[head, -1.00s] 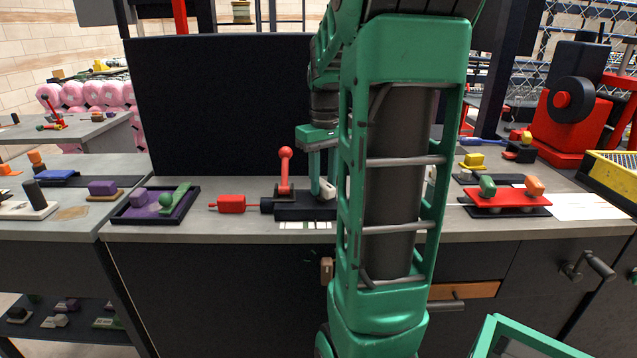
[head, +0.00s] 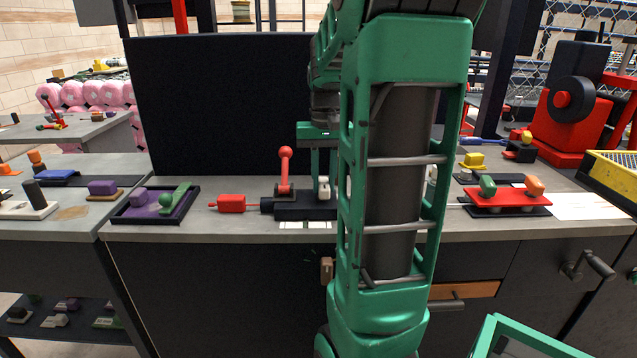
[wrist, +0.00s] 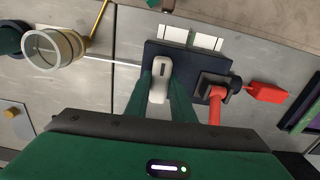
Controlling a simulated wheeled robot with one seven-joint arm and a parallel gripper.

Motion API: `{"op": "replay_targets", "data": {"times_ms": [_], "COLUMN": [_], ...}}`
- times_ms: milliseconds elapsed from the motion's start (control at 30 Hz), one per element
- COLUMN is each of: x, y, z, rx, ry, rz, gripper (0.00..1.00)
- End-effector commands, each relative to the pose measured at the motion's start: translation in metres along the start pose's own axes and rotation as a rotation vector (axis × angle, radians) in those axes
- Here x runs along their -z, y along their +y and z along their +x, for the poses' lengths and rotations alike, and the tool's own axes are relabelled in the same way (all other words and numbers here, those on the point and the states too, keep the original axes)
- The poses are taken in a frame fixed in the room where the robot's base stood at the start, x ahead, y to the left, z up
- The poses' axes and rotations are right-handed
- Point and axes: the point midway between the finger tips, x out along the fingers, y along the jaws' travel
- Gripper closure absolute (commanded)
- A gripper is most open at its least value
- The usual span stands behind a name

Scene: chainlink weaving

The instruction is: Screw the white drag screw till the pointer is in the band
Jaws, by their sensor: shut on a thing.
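The white drag screw (wrist: 159,82) stands on a dark block (wrist: 185,68) in the wrist view. My gripper (wrist: 160,88) is shut on it, one green finger on each side. In the head view the white screw (head: 323,187) shows on the dark block (head: 303,207), just left of my arm, which hides part of the block. White plates (wrist: 190,39) with dark dividing marks lie along the block's edge. I cannot make out the pointer or the band clearly.
A red ball-topped lever (head: 285,165) rises from the block close to my gripper. A red box (head: 231,203) on a thin rod lies to its left. A clear ring-shaped cup (wrist: 54,48) with a brass handle is at the wrist view's left. A dark panel (head: 220,105) stands behind.

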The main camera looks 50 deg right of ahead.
Motion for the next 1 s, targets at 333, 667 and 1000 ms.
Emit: {"op": "replay_targets", "data": {"times_ms": [333,667,1000], "x": [0.000,0.000,0.001], "y": [-0.001,-0.001,-0.001], "z": [-0.001,-0.002,-0.048], "rx": [0.001,0.001,0.001], "ry": [0.001,0.001,0.005], "rz": [-0.004,-0.002,-0.003], "gripper": [0.61,0.59,0.59]}}
